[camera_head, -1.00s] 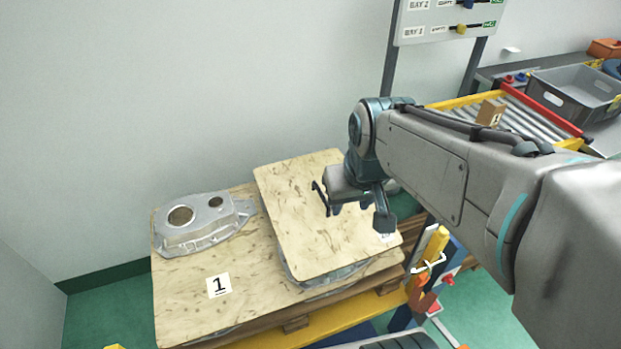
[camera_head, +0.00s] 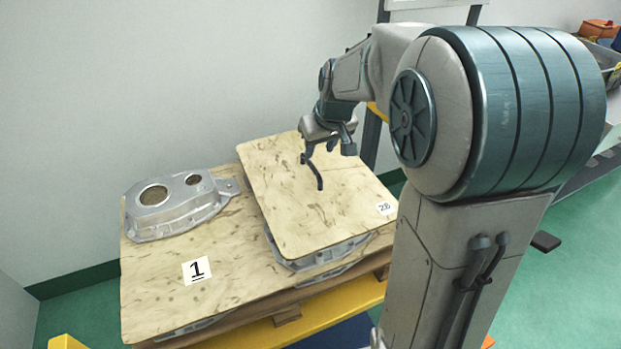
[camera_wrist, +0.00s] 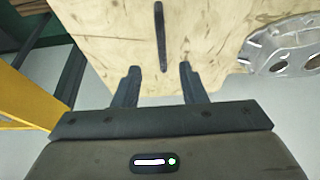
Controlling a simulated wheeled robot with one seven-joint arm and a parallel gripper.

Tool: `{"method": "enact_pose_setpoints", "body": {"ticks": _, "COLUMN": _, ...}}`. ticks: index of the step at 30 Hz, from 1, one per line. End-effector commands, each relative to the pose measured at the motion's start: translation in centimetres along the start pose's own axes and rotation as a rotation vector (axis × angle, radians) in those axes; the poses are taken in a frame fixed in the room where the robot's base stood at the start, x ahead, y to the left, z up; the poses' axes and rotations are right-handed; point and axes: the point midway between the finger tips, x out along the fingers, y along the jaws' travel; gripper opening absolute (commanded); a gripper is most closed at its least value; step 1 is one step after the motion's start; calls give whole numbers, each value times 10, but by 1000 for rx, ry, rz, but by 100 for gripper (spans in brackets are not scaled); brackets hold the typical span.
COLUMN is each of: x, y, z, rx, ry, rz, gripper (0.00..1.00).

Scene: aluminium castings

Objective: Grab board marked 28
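The board marked 28 (camera_head: 285,215) is a pale, speckled wooden sheet lying on castings above a larger board. Its small label is at its near right corner. A dark, narrow bar (camera_head: 315,178) appears to stand on its upper face, and such a bar (camera_wrist: 160,38) also shows in the wrist view. My gripper (camera_head: 330,145) is above the far part of the board. In the wrist view, my gripper (camera_wrist: 159,72) has its two fingers apart with nothing between the tips. The bar is ahead of the gap, apart from both fingers.
The lower board marked 1 (camera_head: 235,275) carries a silver casting (camera_head: 180,205) at left. More castings (camera_head: 325,258) sit under the upper board. A yellow rail (camera_head: 330,310) runs along the front. A wall stands behind.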

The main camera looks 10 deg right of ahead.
Motion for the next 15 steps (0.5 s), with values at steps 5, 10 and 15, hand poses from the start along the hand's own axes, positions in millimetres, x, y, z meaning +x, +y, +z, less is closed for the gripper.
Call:
{"method": "enact_pose_setpoints", "body": {"ticks": 5, "x": 37, "y": -1, "z": 1, "rx": -1, "ry": -4, "rz": -2, "gripper": 38}}
{"method": "enact_pose_setpoints", "body": {"ticks": 10, "x": 52, "y": -1, "z": 0, "rx": -1, "ry": -1, "rz": 0, "gripper": 38}}
{"method": "enact_pose_setpoints", "body": {"ticks": 15, "x": 64, "y": -2, "z": -3, "rx": -1, "ry": -3, "rz": -1, "gripper": 38}}
